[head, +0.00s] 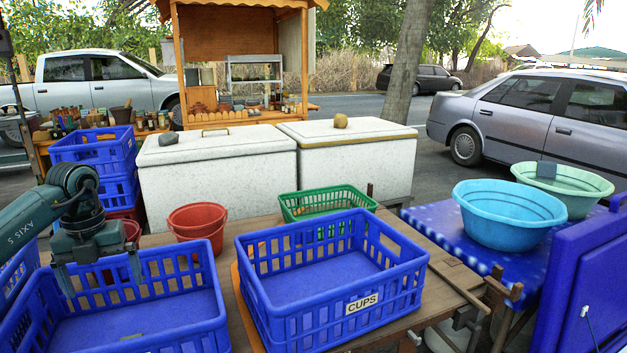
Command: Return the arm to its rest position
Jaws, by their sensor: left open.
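My left arm comes in from the left edge, with its green-grey links bent and the wrist pointing down. My left gripper (100,275) hangs over the back part of the left blue crate (190,334), with its two fingers spread apart and nothing seen between them. No clay mortar can be made out clearly on the near table. A dark mortar-like vessel (122,115) stands on the far wooden stall at the left. My right gripper is not in view.
A blue crate labelled CUPS (362,303), empty, stands right of the left crate on the wooden table (452,268). Red buckets (198,224) and a green basket (325,203) stand behind. White coolers (218,175) lie beyond. A blue basin (508,214) is at right.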

